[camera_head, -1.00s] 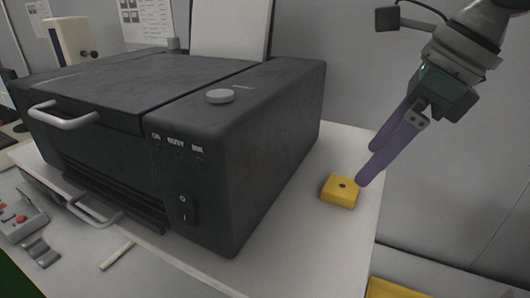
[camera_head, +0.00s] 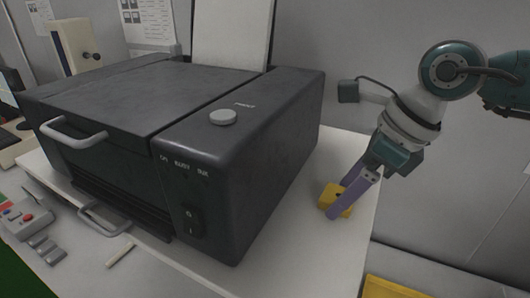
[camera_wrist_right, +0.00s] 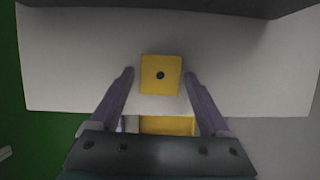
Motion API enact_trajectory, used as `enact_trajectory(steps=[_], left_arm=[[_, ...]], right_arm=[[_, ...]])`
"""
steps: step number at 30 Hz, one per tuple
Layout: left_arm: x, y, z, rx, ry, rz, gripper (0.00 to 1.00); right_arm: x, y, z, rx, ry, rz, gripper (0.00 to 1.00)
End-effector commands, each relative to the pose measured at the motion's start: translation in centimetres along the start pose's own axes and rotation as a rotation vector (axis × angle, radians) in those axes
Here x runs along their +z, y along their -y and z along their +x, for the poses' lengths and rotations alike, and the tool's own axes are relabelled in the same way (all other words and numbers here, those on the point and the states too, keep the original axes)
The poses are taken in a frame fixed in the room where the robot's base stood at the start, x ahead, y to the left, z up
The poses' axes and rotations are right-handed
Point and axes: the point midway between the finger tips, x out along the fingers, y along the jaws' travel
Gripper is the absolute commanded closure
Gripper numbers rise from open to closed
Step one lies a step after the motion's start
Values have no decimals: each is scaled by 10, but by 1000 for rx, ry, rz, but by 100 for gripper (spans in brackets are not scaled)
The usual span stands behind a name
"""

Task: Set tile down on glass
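A yellow square block with a dark dot on top (camera_head: 330,197), the likeliest tile, lies on the white table right of the black printer-like machine (camera_head: 220,160). My right gripper (camera_head: 342,200) is lowered around it, one purple finger on each side. In the right wrist view the yellow block (camera_wrist_right: 160,80) sits between the open fingertips, with a narrow gap on both sides. No glass is visible; the machine's dark lid (camera_head: 120,92) looks shut. My left gripper is not in view.
The machine stands close on the left, with a grey handle (camera_head: 75,133) and a round button (camera_head: 222,117). A yellow container (camera_head: 392,288) is below the table's right edge. A small light strip (camera_head: 120,255) lies in front. The wall stands behind.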

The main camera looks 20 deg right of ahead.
Motion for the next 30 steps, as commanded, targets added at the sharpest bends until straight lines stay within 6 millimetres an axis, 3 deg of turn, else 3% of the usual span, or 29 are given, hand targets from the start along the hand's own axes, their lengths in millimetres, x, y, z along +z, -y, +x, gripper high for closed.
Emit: enact_trajectory(steps=[2,21,30], left_arm=[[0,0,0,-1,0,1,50],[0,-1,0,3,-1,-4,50],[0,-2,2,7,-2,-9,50]], right_arm=[[0,0,0,0,0,0,30],[0,0,-1,-1,1,0,100],[4,1,-7,-2,4,-1,100]])
